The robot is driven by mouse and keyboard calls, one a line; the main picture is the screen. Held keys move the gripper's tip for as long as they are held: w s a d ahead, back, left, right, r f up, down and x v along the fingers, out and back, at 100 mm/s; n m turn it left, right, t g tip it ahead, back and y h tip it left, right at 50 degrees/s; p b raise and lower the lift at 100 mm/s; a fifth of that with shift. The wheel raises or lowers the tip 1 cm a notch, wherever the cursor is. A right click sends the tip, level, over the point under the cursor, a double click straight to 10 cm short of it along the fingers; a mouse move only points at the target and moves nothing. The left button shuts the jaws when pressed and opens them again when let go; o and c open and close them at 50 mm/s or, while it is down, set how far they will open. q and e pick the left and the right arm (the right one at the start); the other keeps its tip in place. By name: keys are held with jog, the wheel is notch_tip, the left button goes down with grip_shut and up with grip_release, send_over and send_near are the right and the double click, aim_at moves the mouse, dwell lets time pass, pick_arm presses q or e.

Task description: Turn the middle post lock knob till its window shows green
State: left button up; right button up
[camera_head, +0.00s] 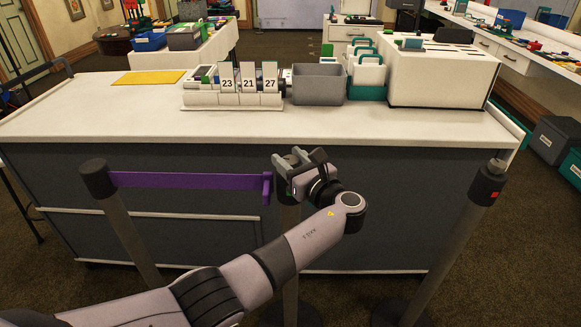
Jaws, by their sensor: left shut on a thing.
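The middle post (289,222) stands in front of the counter, and its head is mostly covered by my left gripper. My left gripper (291,160) comes from the lower right of the post and is shut on the middle post's lock knob (294,157) at the top, which shows only in part between the fingers. The middle post's window is hidden, so its colour cannot be told. A purple belt (190,181) runs from the left post (96,178) to an end piece (267,187) beside the middle post. My right gripper is not in view.
The right post (488,182) shows a red window on its head. Behind the posts is a long counter (80,115) with number cards (248,84), a grey bin (318,84) and a white box (440,76). The carpet around the posts is clear.

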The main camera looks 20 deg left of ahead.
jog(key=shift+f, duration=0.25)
pick_arm(q)
jog(key=o, duration=0.9)
jog(key=shift+o, duration=0.2)
